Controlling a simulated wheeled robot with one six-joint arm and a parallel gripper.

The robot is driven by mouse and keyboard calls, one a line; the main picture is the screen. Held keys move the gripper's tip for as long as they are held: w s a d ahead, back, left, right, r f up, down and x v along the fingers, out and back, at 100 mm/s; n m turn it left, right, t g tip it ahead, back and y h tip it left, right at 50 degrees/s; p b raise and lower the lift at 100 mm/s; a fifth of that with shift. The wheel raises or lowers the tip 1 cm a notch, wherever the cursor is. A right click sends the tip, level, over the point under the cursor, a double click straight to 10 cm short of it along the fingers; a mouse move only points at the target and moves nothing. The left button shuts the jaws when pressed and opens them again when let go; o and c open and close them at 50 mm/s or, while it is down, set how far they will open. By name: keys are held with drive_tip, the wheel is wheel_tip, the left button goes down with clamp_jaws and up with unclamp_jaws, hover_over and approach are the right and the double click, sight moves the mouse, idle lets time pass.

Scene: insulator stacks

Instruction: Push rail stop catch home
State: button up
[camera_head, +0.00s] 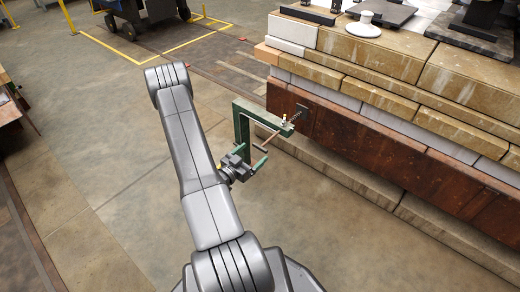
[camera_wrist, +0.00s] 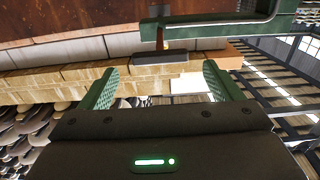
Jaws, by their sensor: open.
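A green angled bracket (camera_head: 242,122) stands beside the reddish-brown beam; its upper arm reaches toward the beam. A thin copper-coloured rod (camera_head: 266,142) hangs at that arm, just beyond my gripper (camera_head: 254,155). In the wrist view the green bracket (camera_wrist: 225,28) crosses the top, with a short brown pin (camera_wrist: 160,38) and a dark bar (camera_wrist: 160,57) between my fingertips in the picture. My gripper (camera_wrist: 160,72) has its green fingers wide apart with nothing between them. I cannot tell which part is the catch, or whether a finger touches it.
The reddish-brown beam (camera_head: 360,142) runs along a stack of tan and white blocks (camera_head: 385,50) at the right. A small dark plate (camera_head: 305,115) sits on the beam by the bracket's end. Open concrete floor (camera_head: 120,165) lies left of my arm. A wheeled vehicle (camera_head: 145,15) stands far back.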

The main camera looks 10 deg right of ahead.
sight(259, 148)
drive_tip(key=shift+b+x, duration=0.45)
drive_tip(key=shift+x, duration=2.2)
